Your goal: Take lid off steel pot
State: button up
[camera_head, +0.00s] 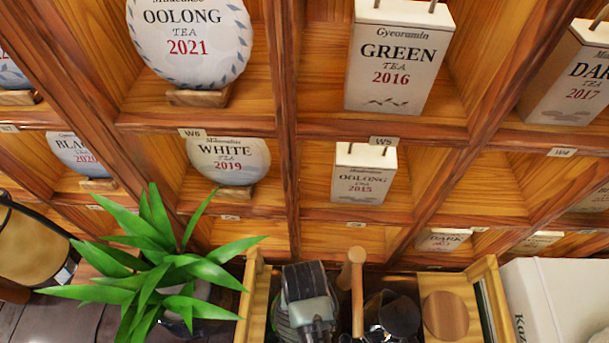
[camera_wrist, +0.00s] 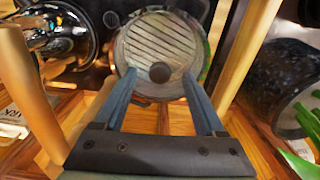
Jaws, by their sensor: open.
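The steel pot (camera_wrist: 140,88) is in the middle of the wrist view. Its round lid (camera_wrist: 158,40) is on it, grey with striped reflections. A small dark knob (camera_wrist: 159,72) stands on the lid. My gripper (camera_wrist: 160,76) is open and empty, with one blue finger on each side of the knob. A gap shows between knob and fingers; I cannot tell how high the tips are above the lid. In the head view my gripper (camera_head: 312,310) is at the bottom centre and hides most of what lies under it.
A shiny metal vessel (camera_wrist: 65,35) is left of the pot. Wooden posts rise close on both sides of my gripper. A dark speckled planter (camera_wrist: 280,80) is at right. In the head view a leafy plant (camera_head: 160,260) is left of my gripper, below shelves of tea cakes and boxes.

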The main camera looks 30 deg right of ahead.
jog(key=shift+f, duration=0.5)
grip_shut()
dwell(1.1)
